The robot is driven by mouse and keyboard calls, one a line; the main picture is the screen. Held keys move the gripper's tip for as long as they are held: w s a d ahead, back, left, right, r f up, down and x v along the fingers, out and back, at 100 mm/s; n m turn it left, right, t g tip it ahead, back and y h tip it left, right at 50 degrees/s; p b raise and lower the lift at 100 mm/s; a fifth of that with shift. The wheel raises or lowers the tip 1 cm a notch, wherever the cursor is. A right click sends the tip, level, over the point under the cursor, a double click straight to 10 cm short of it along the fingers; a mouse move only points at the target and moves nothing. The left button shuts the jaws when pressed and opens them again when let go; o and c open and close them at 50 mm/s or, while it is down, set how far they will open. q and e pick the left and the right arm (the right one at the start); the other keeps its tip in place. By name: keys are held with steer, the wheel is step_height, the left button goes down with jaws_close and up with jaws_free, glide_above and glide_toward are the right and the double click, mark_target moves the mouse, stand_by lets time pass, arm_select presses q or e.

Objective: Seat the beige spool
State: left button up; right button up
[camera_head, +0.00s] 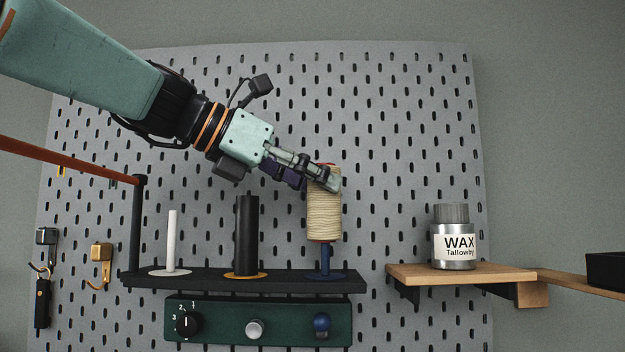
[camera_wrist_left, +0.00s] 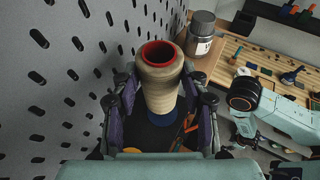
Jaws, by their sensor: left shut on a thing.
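The beige spool (camera_head: 323,212) is upright above the blue peg (camera_head: 325,260) on the black shelf. The lower peg and its round blue base show below the spool; whether the peg's top is inside the spool is hidden. My left gripper (camera_head: 327,178) comes in from the upper left and is shut on the spool's upper part. In the left wrist view the spool (camera_wrist_left: 160,82) stands between the fingers, its red top rim facing the camera. The blue base (camera_wrist_left: 161,117) shows below it. Part of my right arm (camera_wrist_left: 285,115) shows there too; its jaws cannot be made out.
The black shelf (camera_head: 208,282) also bears a thin white peg (camera_head: 172,240) and a thick black peg (camera_head: 246,235). A green panel with knobs (camera_head: 220,328) is below. A wax jar (camera_head: 453,240) stands on a wooden shelf (camera_head: 410,274) at the right. A pegboard (camera_head: 400,120) is behind.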

mark_target(309, 210)
arm_select(q)
steer(key=shift+f, duration=0.3)
steer(key=shift+f+b, duration=0.3)
steer(key=shift+b, duration=0.25)
steer(key=shift+f+b, duration=1.6)
steer(key=shift+f, duration=0.05)
steer(key=o, duration=1.2)
